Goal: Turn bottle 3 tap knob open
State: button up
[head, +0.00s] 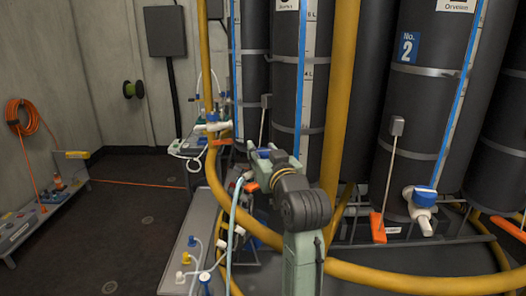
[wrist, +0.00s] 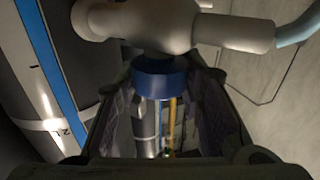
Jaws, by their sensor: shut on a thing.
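In the wrist view my gripper (wrist: 165,85) is shut on a blue tap knob (wrist: 160,78), with a dark finger on each side of it. The knob sits on a white tap body (wrist: 150,25), whose spout points right to a pale blue hose (wrist: 298,28). In the head view my arm reaches in front of the black bottles and hides most of this tap and my fingers. I cannot read a number on the bottle at the held tap. The bottle marked No. 2 (head: 425,105) stands to the right and has its own white tap with a blue knob (head: 422,194).
Yellow pipes (head: 342,90) rise and curve around the bottles, close to my arm. Another blue-topped white tap (head: 213,122) is at the left. A grey bench (head: 173,281) with several small valves stands front left. The dark floor (head: 130,215) farther left is mostly clear.

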aim_at(263, 151)
jog(key=shift+n+g+y, duration=0.4)
jog(key=shift+n+y, duration=0.4)
jog(key=shift+y, duration=0.7)
jog(key=o, duration=1.2)
notch_tip(263, 151, up, 10)
